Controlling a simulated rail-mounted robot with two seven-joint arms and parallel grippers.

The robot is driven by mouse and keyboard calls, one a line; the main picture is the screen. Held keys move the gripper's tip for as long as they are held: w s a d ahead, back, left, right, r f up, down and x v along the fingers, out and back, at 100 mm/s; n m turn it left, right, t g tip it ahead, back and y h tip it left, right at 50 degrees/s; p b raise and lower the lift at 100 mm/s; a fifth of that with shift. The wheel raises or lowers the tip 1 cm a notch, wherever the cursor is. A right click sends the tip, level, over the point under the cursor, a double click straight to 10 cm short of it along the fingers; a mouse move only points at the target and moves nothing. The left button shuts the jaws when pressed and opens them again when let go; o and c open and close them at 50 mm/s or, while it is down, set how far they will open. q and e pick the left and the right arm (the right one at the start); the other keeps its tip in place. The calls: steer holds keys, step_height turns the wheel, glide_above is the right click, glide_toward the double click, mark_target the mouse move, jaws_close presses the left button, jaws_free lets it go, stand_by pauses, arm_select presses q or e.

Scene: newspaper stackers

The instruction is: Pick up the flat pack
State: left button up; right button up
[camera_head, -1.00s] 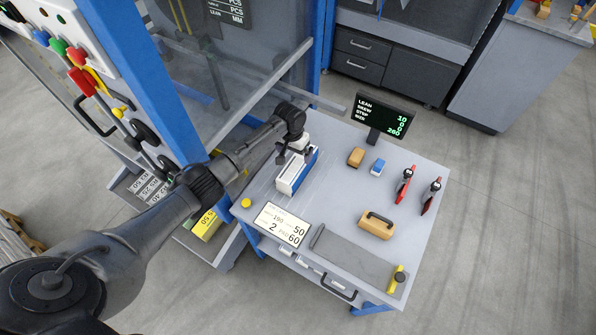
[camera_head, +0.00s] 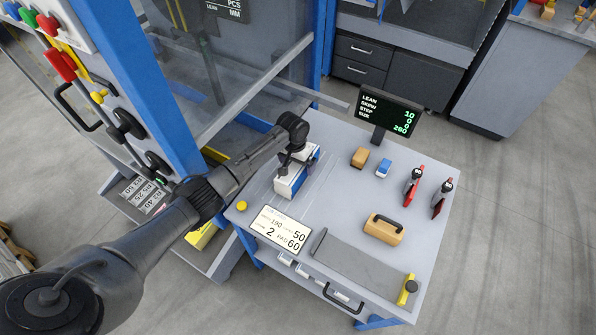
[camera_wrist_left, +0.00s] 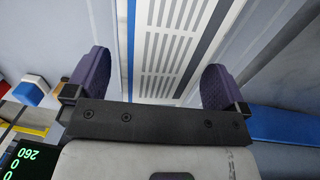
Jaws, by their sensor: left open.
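What I take for the flat pack is a narrow white block with a blue side (camera_head: 289,187), lying on the grey table (camera_head: 340,205) near its left edge. In the left wrist view its white slotted top (camera_wrist_left: 168,45) runs away between two purple-padded fingers. My left gripper (camera_head: 291,168) is over the block, its arm coming in from the left. In the wrist view the left gripper (camera_wrist_left: 155,85) is open, one finger on each side of the slotted top. Whether the pads touch it cannot be told. My right gripper is not in view.
A display (camera_head: 387,116) stands at the table's back. Wooden and blue blocks, two red-handled tools (camera_head: 412,186), a handled wooden block (camera_head: 384,228) and a card (camera_head: 279,230) lie around. A blue machine post (camera_head: 155,90) stands to the left. The table's middle is clear.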

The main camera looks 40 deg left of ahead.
arm_select(q)
steer(key=shift+f, duration=0.15)
steer(key=shift+c, duration=0.2)
steer(key=c, duration=1.2)
